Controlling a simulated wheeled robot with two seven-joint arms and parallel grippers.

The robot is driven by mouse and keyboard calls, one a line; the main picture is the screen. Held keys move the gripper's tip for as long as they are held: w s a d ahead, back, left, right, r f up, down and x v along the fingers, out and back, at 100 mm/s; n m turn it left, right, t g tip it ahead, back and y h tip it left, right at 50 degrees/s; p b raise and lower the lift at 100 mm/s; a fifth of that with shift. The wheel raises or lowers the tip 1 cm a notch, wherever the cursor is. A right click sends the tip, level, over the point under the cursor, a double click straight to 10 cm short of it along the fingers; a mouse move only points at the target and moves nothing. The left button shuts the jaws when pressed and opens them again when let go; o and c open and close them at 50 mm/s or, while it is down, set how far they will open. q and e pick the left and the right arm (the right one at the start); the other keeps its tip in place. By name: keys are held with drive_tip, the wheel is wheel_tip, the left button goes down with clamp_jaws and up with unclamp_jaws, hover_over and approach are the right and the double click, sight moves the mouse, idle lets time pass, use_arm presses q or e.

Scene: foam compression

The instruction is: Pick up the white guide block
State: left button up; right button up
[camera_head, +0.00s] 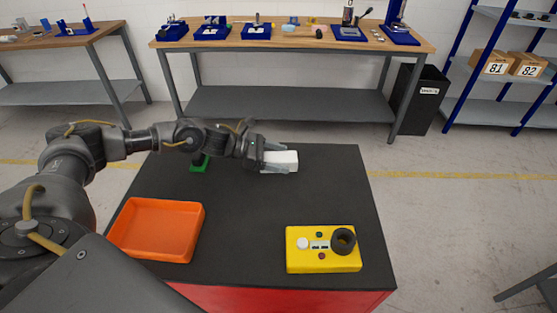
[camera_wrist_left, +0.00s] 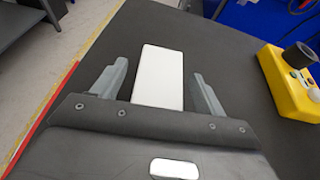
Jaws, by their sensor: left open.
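The white guide block (camera_head: 283,157) lies on the black top of the red cart, toward its back edge. It also shows in the left wrist view (camera_wrist_left: 159,76) as a plain white rectangle. My left gripper (camera_head: 279,161) is open, with one finger on each side of the block. In the left wrist view, a gap shows between each finger and the block, and the block's near end is hidden behind the gripper body. My right gripper is not in view.
An orange tray (camera_head: 201,232) sits at the cart's front left. A yellow box (camera_head: 323,265) with buttons and a black ring is at the front right. A green piece (camera_head: 199,168) stands under my left arm. The cart's middle is clear.

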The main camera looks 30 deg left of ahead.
use_arm(q)
drive_tip(key=shift+c, duration=0.4)
drive_tip(key=c, duration=1.1)
drive_tip(key=shift+r, duration=0.1)
drive_tip(key=shift+w+r, duration=0.1)
drive_tip(key=shift+r, duration=0.4)
drive_tip(key=w+a+r+b, duration=0.1)
drive_tip(key=w+r+b, duration=0.1)
drive_tip(key=w+r, duration=0.2)
drive_tip(key=w+a+r+b, duration=0.1)
drive_tip(key=w+r+b, duration=0.1)
drive_tip(key=w+r, duration=0.2)
drive_tip(key=w+a+r+b, duration=0.1)
drive_tip(key=w+r+b, duration=0.1)
drive_tip(key=w+r, duration=0.2)
drive_tip(key=shift+w+a, duration=0.25)
drive_tip(key=shift+w, duration=0.45)
